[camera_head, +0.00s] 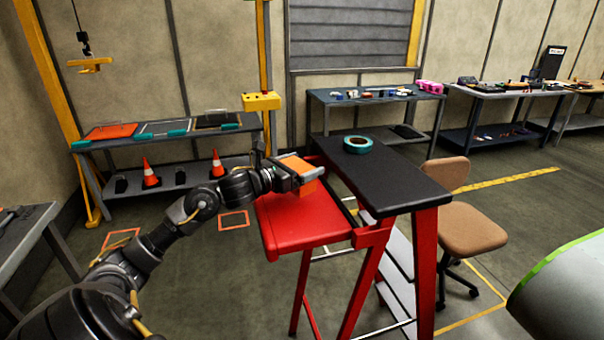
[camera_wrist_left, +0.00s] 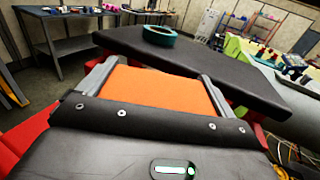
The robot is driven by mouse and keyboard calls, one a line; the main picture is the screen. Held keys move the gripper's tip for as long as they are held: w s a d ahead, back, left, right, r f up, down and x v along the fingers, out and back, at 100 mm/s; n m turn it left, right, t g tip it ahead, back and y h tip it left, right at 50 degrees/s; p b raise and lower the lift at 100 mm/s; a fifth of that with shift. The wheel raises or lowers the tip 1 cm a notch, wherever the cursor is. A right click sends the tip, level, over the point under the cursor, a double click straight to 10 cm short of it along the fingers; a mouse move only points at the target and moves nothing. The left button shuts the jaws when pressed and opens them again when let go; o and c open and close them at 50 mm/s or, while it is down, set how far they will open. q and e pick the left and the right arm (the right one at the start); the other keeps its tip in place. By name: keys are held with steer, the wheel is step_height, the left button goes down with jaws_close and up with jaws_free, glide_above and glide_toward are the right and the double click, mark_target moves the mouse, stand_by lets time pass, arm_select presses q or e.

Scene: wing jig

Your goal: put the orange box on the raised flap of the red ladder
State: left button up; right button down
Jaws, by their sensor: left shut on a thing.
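The orange box (camera_head: 299,168) is between the fingers of my left gripper (camera_head: 309,178), at the red flap of the ladder. It fills the space between the two fingers in the left wrist view (camera_wrist_left: 158,91). The raised red flap (camera_head: 297,225) extends to the left of the black top of the red ladder (camera_head: 385,172). The box is over the flap's far part; I cannot tell whether its underside touches the flap. My right gripper is in neither view.
A teal tape roll (camera_head: 358,144) lies on the ladder's black top. A brown chair (camera_head: 470,228) stands to the right. A bench (camera_head: 165,139) with cones on its lower shelf stands behind my left arm. The near part of the flap is clear.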

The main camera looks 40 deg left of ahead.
arm_select(q)
steer(key=shift+w+f, duration=0.2)
step_height(320, 180, down, 2)
steer(key=shift+f+p, duration=0.1)
steer(key=shift+p, duration=0.85)
steer(key=shift+a+f, duration=0.1)
steer(key=shift+f, duration=0.4)
steer(key=shift+f, duration=0.1)
steer(key=o, duration=0.8)
